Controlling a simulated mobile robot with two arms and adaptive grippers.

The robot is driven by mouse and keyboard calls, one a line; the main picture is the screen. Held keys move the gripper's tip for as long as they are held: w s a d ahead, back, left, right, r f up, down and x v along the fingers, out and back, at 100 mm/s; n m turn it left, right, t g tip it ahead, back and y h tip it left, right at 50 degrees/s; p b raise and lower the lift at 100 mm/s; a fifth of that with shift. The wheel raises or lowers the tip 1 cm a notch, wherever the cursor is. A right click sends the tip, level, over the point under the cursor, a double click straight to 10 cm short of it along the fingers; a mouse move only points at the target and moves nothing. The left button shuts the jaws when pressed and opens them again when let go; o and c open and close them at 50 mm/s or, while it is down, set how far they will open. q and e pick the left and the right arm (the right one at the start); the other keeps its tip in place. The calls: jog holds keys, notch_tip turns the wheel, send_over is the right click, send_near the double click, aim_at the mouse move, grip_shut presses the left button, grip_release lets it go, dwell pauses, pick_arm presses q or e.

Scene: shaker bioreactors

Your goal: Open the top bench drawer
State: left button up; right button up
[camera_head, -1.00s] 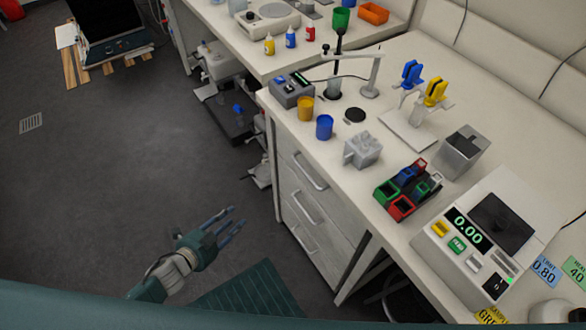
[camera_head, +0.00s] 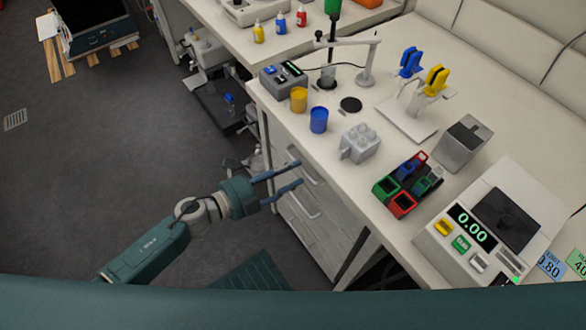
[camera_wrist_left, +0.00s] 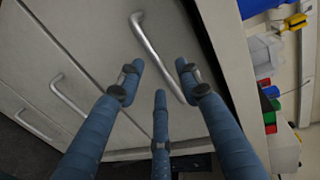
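The bench drawer unit has a stack of grey drawers with bar handles, all shut. The top drawer (camera_head: 332,193) has a metal bar handle (camera_head: 313,177). In the left wrist view this handle (camera_wrist_left: 152,48) runs diagonally between my fingers. My left gripper (camera_head: 299,175) is open, with its blue fingers pointing at the top drawer's front, close to the handle. In the left wrist view the gripper (camera_wrist_left: 158,72) has its three fingers spread and empty. I cannot tell whether any finger touches the handle. My right gripper is not in view.
Lower drawer handles (camera_wrist_left: 70,97) lie to the left in the wrist view. On the bench above stand a yellow cup (camera_head: 299,99), a blue cup (camera_head: 318,120), a grey block (camera_head: 359,143) and a scale (camera_head: 474,226). The floor left of the drawers is clear.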

pick_arm(q)
jog(key=shift+w+d+f, duration=0.15)
jog(key=shift+w+d, duration=0.25)
jog(key=shift+d, duration=0.15)
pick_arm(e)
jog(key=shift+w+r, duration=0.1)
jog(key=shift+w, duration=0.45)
pick_arm(q)
grip_shut()
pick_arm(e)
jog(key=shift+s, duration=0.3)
pick_arm(q)
jog(key=shift+s+a, duration=0.1)
